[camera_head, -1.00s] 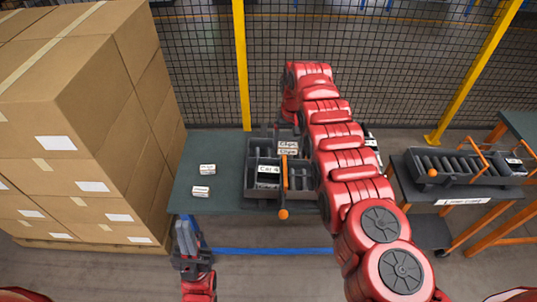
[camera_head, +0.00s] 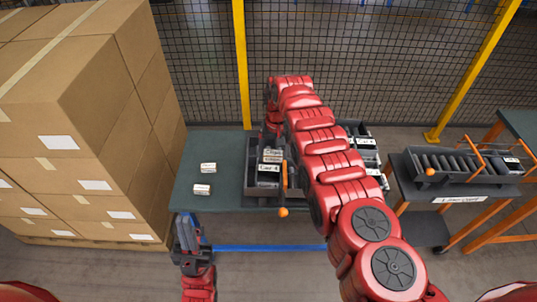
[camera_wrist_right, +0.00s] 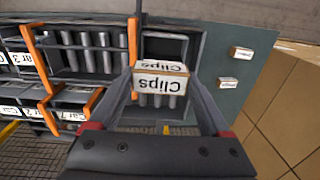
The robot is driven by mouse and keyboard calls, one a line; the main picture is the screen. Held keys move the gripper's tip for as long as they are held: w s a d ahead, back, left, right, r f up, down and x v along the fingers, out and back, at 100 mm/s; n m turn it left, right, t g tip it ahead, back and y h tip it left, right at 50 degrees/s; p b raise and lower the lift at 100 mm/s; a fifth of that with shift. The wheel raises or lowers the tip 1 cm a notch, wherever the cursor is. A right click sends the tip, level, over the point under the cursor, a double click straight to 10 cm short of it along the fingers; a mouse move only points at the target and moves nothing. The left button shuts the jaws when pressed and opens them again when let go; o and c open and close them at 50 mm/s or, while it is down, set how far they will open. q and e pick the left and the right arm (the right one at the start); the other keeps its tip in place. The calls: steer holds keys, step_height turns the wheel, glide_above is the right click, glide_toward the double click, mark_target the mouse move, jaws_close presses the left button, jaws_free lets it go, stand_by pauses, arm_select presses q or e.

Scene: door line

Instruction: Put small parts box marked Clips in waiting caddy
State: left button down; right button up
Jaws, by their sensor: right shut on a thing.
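The small white parts box marked Clips (camera_wrist_right: 160,78) is between the fingers of my right gripper (camera_wrist_right: 160,98), which is shut on it. In the head view the box (camera_head: 272,155) is over the dark caddy (camera_head: 250,188) with an orange handle and a Car 4 label. In the wrist view a compartment with grey rollers shows behind and below the box; I cannot tell whether the box touches the caddy. My left gripper (camera_head: 188,230) is in front of the bench, away from the caddy; its finger gap is unclear.
Two small labelled boxes (camera_head: 208,168) (camera_head: 201,189) lie on the green bench (camera_head: 225,150) left of the caddy. More caddies stand to the right, partly behind my right arm. A roller cart (camera_head: 470,187) is further right. Stacked cartons (camera_head: 85,130) stand at left.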

mark_target(269, 161)
steer(key=shift+s+a+f, duration=0.2)
steer(key=shift+a, duration=0.2)
steer(key=shift+s+a+f, duration=0.15)
steer(key=shift+a+f, duration=0.05)
steer(key=shift+a, duration=0.2)
steer(key=shift+f+b, duration=1)
steer(key=shift+f, duration=0.55)
step_height(269, 161, down, 5)
steer(key=b, duration=0.4)
steer(key=shift+b, duration=0.4)
steer(key=shift+r, duration=0.1)
steer(key=o, duration=1.2)
steer(key=shift+r, duration=0.1)
